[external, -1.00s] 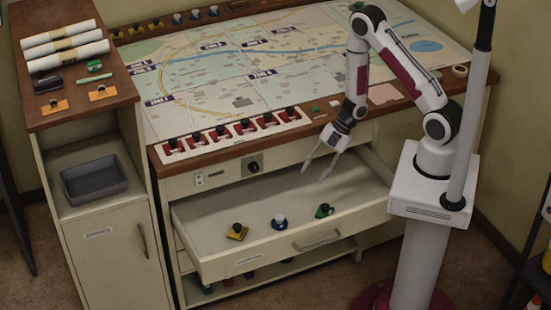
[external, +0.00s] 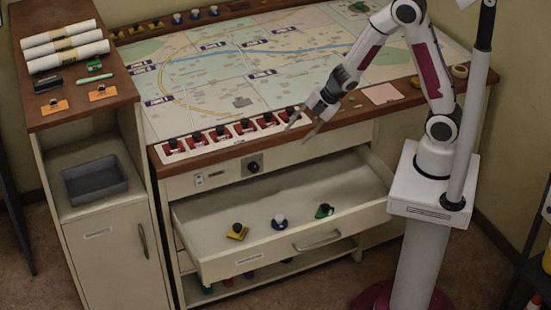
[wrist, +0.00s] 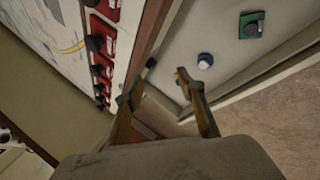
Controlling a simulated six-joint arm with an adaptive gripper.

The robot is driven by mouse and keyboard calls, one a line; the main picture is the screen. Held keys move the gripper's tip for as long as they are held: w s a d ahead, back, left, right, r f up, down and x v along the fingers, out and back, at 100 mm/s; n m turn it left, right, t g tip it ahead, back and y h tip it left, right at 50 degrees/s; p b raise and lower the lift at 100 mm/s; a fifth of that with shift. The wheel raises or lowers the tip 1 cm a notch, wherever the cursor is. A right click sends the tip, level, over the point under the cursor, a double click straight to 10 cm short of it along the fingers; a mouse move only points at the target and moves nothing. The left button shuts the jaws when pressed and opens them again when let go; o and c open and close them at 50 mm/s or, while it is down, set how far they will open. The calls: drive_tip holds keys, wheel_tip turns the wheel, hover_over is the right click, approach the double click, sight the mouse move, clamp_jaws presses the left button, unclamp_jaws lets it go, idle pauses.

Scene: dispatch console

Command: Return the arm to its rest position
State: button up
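My arm is bent up over the right part of the console (external: 225,155). My gripper (external: 303,133) is open and empty, above the front edge of the console near the right end of the row of red pieces. In the wrist view my two fingers (wrist: 155,88) are spread apart with nothing held between them. The open drawer (external: 310,205) lies below and in front of it. A yellow piece (external: 237,232), a blue and white piece (external: 279,221) and a green piece (external: 325,211) sit in the drawer.
The row of red pieces (external: 220,134) lies along the map's front edge, close to my gripper. A lamp post (external: 472,120) stands right beside my arm. A side cabinet with rolled papers (external: 62,45) and a grey tray (external: 95,179) is at left.

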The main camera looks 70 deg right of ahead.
drive_tip(key=s+d+r+m+h, duration=0.1)
drive_tip(key=s+r+m, duration=0.25)
drive_tip(key=r, duration=0.45)
drive_tip(key=s+d+r+m+h, duration=0.1)
drive_tip(key=s+r+m+h, duration=0.2)
drive_tip(key=r, duration=0.4)
drive_tip(key=s+r+m+y, duration=0.2)
drive_tip(key=s+r+m, duration=0.3)
drive_tip(key=s+m, duration=0.6)
drive_tip(key=s, duration=0.7)
drive_tip(key=shift+s+a+g+y, duration=0.25)
drive_tip(key=shift+s+g+y, duration=0.05)
drive_tip(key=shift+s+g, duration=0.1)
drive_tip(key=shift+r, duration=0.1)
